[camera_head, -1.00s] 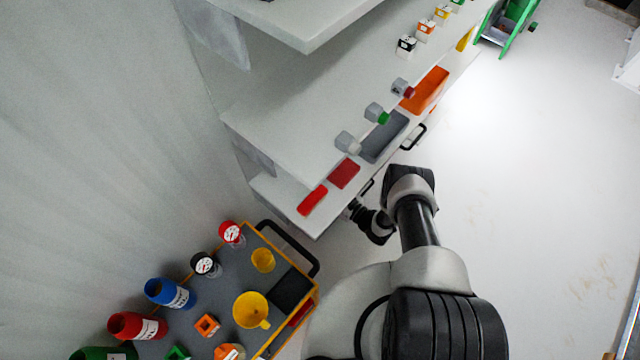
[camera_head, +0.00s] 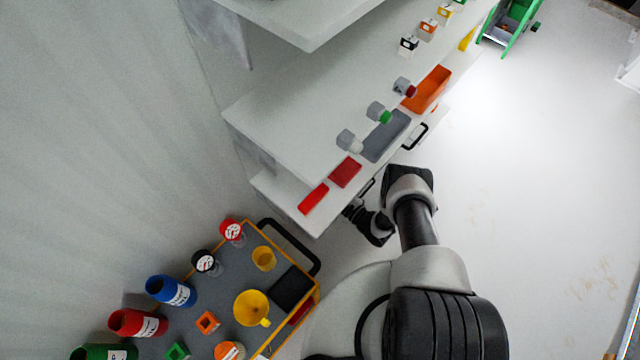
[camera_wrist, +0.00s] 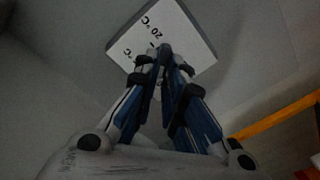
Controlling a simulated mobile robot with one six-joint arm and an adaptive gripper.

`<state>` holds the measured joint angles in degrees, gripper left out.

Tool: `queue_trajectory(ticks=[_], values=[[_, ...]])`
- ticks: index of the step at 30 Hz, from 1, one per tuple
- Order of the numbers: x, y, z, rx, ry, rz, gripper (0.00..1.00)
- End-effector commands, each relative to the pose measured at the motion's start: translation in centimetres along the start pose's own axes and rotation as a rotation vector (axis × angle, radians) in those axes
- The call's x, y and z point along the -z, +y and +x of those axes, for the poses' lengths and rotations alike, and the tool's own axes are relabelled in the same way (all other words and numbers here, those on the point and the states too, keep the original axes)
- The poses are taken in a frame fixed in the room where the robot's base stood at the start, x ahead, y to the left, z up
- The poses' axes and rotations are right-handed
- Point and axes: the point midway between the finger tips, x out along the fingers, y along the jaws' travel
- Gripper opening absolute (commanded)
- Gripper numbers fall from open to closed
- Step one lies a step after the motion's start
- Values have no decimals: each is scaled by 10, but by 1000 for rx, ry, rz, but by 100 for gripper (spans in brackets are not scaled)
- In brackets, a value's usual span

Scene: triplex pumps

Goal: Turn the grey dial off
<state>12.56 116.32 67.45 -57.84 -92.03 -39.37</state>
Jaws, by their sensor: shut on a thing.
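In the wrist view a pale square dial plate (camera_wrist: 190,38), marked "20 °C" and other partly hidden figures, lies at the top centre against a grey surface. I take it to be the grey dial; its knob is hidden behind my fingertips. My gripper (camera_wrist: 163,52) reaches over the plate, with its two fingers drawn together at the tips, shut on what seems to be the knob. In the head view my arm bends down beside the white bench, and neither the fingertips nor this dial can be made out.
The white bench (camera_head: 290,110) bears small knobbed boxes, including a green-knobbed one (camera_head: 378,112), and coloured bins. A grey trolley with a yellow rim (camera_head: 306,305) holds bottles, gauges and a yellow funnel (camera_head: 250,306). The floor right of my arm is clear. An orange bar (camera_wrist: 275,118) crosses the wrist view.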

Motion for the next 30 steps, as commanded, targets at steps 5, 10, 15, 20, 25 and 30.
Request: queue_trajectory(ticks=[5,10,15,20,25,30], values=[[0,-3,0,1,0,-167,0],[-1,-5,0,1,-1,-328,0],[-2,-7,0,1,-1,-486,0],[-3,-8,0,1,-1,-619,0],[-4,-9,0,1,-1,-732,0],[-4,-10,0,2,-1,-812,0]])
